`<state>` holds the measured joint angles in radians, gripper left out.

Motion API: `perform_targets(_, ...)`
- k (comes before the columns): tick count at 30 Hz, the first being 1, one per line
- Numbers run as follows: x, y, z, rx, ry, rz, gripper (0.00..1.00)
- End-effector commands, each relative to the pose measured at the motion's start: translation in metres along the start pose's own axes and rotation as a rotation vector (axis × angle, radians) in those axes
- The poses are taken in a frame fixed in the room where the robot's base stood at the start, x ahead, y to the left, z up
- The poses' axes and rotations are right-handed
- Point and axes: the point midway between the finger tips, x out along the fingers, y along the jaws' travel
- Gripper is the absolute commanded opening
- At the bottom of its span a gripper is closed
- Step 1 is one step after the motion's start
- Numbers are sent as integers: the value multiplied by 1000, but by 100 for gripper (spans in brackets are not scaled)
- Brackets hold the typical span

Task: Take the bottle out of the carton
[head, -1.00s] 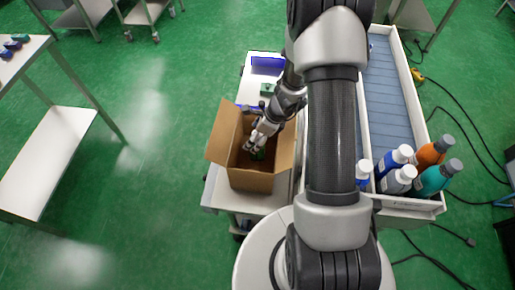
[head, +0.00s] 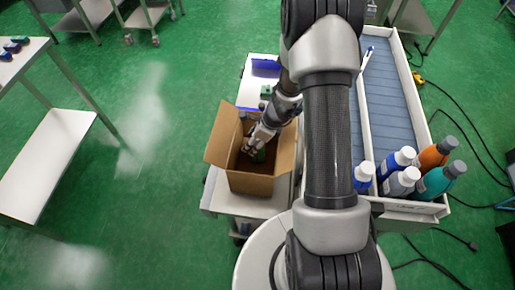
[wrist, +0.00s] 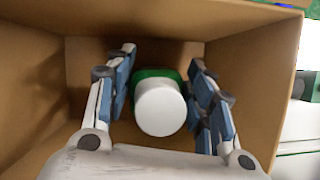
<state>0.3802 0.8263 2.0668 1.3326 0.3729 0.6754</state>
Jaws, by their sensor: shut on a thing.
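The open cardboard carton (head: 249,183) stands on a white table left of my arm, its flaps spread. The bottle is inside it: a green bottle with a white cap (wrist: 160,107), seen from above in the wrist view. In the head view only a small dark green part of the bottle (head: 261,155) shows. My gripper (head: 256,146) reaches down into the carton, and its fingers (wrist: 162,95) are on both sides of the bottle, shut on it. Most of the bottle's body is hidden below the cap and by the carton's front wall.
Right of my arm is a conveyor (head: 388,95) with raised white side walls. Several bottles, including an orange one (head: 433,157) and a teal one (head: 441,178), stand at its near end. A blue-marked device (head: 266,67) sits behind the carton. Another table (head: 25,50) is at far left.

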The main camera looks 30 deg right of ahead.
Motion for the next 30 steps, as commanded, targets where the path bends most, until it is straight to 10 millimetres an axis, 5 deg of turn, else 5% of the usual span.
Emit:
perform_targets(10,0,-1,0,-1,0,-2,14)
perform_targets(20,-5,-1,2,-2,0,-2,14)
perform_targets(30,-56,-1,24,-3,-2,-4,14)
